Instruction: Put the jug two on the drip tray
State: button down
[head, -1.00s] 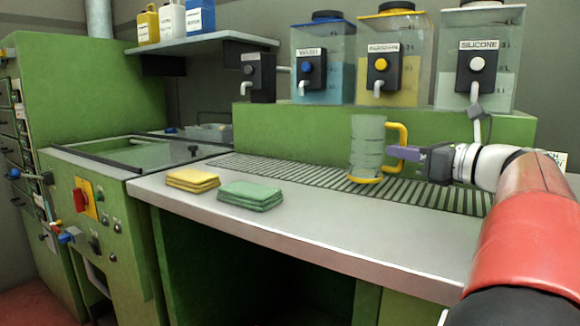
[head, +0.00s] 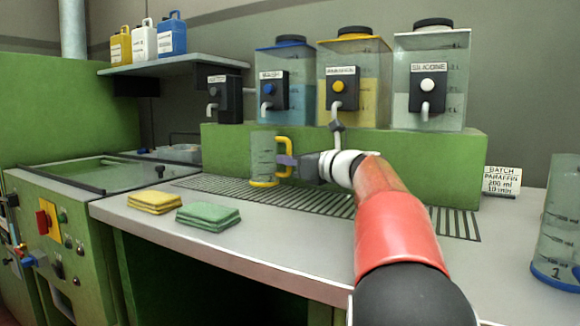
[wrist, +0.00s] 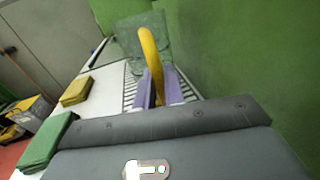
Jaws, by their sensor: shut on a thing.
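A clear jug (head: 262,152) with a yellow base ring and yellow handle (head: 289,157) stands upright at the slatted drip tray (head: 330,204), in front of the green riser. I see no number on it. My gripper (head: 287,160) is shut on the jug's handle from the right. In the wrist view the purple fingers (wrist: 161,92) are at both sides of the yellow handle (wrist: 150,50), with the clear jug (wrist: 138,32) beyond. Whether the jug's base touches the slats cannot be told.
Blue (head: 287,88), yellow (head: 355,85) and silicone (head: 430,80) dispensers with taps stand on the riser. Yellow (head: 155,201) and green (head: 208,216) cloths lie left on the counter. Another jug (head: 560,225), blue-based and marked 1, and a batch card (head: 502,181) are at right.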

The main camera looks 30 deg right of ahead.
jog(key=shift+f+b, duration=0.3)
jog(key=shift+f, duration=0.4)
jog(key=shift+f, duration=0.1)
jog(key=shift+f, duration=0.15)
jog(key=c, duration=1.5)
grip_release()
